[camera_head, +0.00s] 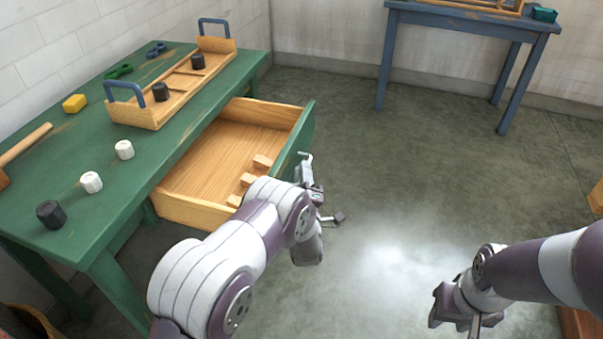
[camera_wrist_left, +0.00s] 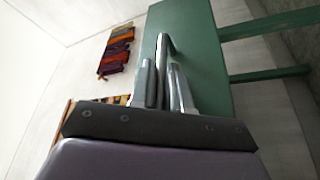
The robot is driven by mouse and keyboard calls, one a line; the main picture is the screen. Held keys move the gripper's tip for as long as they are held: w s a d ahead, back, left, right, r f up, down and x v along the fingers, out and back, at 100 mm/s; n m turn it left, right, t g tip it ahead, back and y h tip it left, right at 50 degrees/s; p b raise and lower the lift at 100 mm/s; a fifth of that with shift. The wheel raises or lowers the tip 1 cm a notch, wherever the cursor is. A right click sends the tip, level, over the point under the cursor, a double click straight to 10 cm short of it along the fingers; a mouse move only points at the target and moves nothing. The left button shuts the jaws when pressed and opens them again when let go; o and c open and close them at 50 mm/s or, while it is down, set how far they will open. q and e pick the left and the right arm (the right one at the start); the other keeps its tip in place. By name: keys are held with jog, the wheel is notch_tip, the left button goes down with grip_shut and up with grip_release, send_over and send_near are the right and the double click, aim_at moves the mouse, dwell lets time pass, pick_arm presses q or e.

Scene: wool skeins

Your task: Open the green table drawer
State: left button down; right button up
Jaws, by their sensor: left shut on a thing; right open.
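The green table (camera_head: 65,150) stands at the left with its drawer (camera_head: 215,170) pulled well out. The drawer has a light wood inside and a green front (camera_head: 306,130), which also shows in the left wrist view (camera_wrist_left: 197,22). A grey metal handle (camera_wrist_left: 164,48) is on that front. My left gripper (camera_head: 313,190) is at the outer side of the front. In the left wrist view its fingers (camera_wrist_left: 164,88) are closed around the handle. My forearm hides part of the drawer's near corner. My right gripper (camera_head: 468,322) is open and empty over the floor at lower right.
Several small wooden blocks (camera_head: 247,180) lie in the drawer. A wooden tray with blue handles (camera_head: 172,98), black and white skeins (camera_head: 91,182), and a yellow block (camera_head: 75,103) are on the tabletop. A blue table (camera_head: 465,25) stands behind. The middle floor is clear.

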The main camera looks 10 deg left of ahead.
pick_arm(q)
jog(key=c, duration=1.4)
grip_release()
jog(key=shift+c, duration=0.2)
jog(key=shift+s+d+f, duration=0.1)
jog(key=shift+s, duration=0.3)
jog(key=p+v, duration=0.3)
jog(key=v, duration=0.9)
